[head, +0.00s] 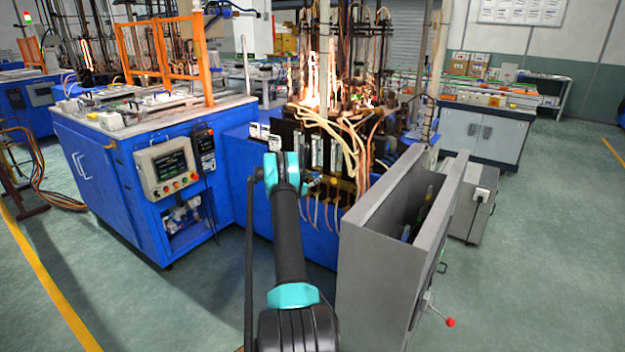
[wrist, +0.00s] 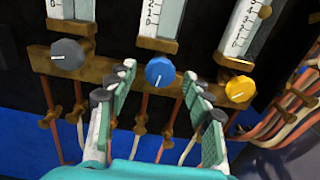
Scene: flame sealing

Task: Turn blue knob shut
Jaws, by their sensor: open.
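The blue knob (wrist: 160,73) sits in the middle of a brass manifold in the wrist view, below a scaled flow tube (wrist: 160,17). A white line on its face points roughly downward. My gripper (wrist: 157,88) is open and empty, its green-padded fingers to the left and right of the blue knob and slightly below it. I see no contact with the knob. In the head view my arm reaches to the front of the blue machine (head: 262,190), where my gripper and the blue knob are too small or hidden to make out.
A grey knob (wrist: 68,55) is to the left and a yellow knob (wrist: 239,89) to the right, close to the right finger. Hoses (wrist: 292,105) hang below and at the right. A grey open-topped cabinet (head: 375,240) stands right of my arm. Flames (head: 315,80) burn above the machine.

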